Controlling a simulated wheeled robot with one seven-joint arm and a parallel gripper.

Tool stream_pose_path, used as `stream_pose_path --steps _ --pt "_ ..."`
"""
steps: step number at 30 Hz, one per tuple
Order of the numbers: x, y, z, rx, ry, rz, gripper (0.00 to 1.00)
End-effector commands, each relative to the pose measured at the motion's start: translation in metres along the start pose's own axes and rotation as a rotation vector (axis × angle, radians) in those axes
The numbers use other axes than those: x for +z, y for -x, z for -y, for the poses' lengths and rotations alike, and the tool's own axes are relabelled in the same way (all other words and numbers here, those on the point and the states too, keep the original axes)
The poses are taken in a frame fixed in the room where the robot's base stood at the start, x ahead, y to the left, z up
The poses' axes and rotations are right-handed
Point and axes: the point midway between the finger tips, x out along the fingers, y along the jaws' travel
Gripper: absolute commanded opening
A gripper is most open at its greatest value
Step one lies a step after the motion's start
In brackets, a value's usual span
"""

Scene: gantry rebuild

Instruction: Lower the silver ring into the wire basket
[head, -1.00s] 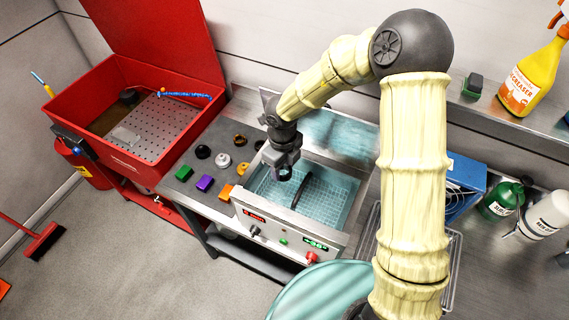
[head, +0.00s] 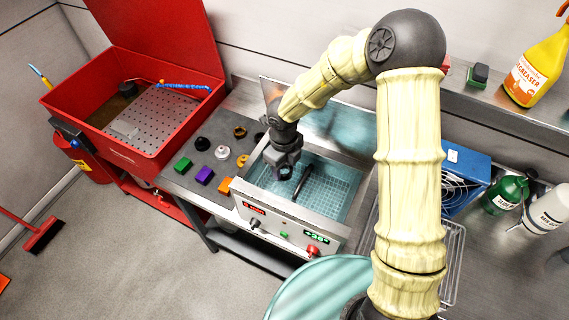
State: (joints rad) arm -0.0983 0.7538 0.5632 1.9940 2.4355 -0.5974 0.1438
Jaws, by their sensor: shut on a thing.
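My gripper (head: 285,170) points down over the left part of the open bath and is shut on a small ring (head: 284,174). The ring looks greyish and dark in the shade, and the fingers partly hide it. The wire basket (head: 338,196) is a mesh tray in the blue-tinted bath, with a dark handle bar (head: 303,183) just right of the ring. The ring appears over the basket's left part. I cannot tell whether it touches the mesh. A separate silver piece (head: 222,152) stands on the bench left of the bath.
The steel bath housing (head: 285,228) has raised rims around the basket. Black (head: 202,144) and brass-coloured (head: 239,132) pieces and green (head: 183,165), purple (head: 204,175) and orange (head: 226,186) blocks lie left of it. A blue box (head: 466,172) and wire rack (head: 455,255) are at right.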

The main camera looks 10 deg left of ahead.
Motion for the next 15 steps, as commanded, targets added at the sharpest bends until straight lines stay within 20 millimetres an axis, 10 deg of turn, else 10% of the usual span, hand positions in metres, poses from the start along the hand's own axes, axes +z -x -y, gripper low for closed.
stream_pose_path --steps 15 --pt "0.0 -0.022 0.0 0.0 0.001 0.0 0.16"
